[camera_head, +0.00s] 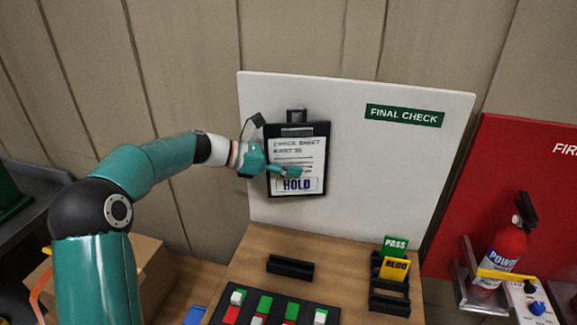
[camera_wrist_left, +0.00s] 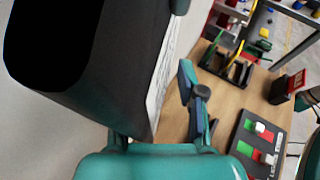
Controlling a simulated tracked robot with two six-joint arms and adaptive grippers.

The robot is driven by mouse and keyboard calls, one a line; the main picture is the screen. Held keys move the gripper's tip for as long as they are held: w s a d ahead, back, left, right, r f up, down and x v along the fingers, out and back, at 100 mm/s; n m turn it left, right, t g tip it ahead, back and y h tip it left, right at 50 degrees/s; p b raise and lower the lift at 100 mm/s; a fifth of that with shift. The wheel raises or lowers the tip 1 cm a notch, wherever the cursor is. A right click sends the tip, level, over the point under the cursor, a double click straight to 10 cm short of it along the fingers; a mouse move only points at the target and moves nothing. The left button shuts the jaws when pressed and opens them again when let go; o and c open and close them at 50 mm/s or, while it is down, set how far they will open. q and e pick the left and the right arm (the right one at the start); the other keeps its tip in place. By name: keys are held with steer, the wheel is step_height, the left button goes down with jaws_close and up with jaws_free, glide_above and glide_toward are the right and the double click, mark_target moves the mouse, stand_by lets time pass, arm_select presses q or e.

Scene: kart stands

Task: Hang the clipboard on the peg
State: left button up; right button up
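The black clipboard (camera_head: 297,188), with a white sheet reading HOLD, is upright in front of the white panel. Its top edge meets a dark peg mount (camera_head: 296,115); I cannot tell whether it hangs on the peg. My left gripper (camera_head: 284,171) reaches its left side, with one teal finger across the front of the sheet. In the left wrist view, the clipboard (camera_wrist_left: 110,85) is large and dark and hides the other finger. The visible finger (camera_wrist_left: 190,100) stands apart from the paper, so the gripper looks open around the board.
The white panel (camera_head: 400,165) carries a FINAL CHECK sign (camera_head: 404,116). On the wooden table (camera_head: 335,255) are a black holder (camera_head: 290,267), a tray of red and green blocks (camera_head: 270,310), and PASS and REDO cards (camera_head: 395,268). A fire extinguisher (camera_head: 505,250) stands right.

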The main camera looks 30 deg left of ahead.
arm_select(q)
steer(key=v, duration=0.8)
steer(key=shift+w, duration=0.1)
stand_by(0.4)
steer(key=shift+x, duration=3.55)
steer(key=shift+d, duration=0.15)
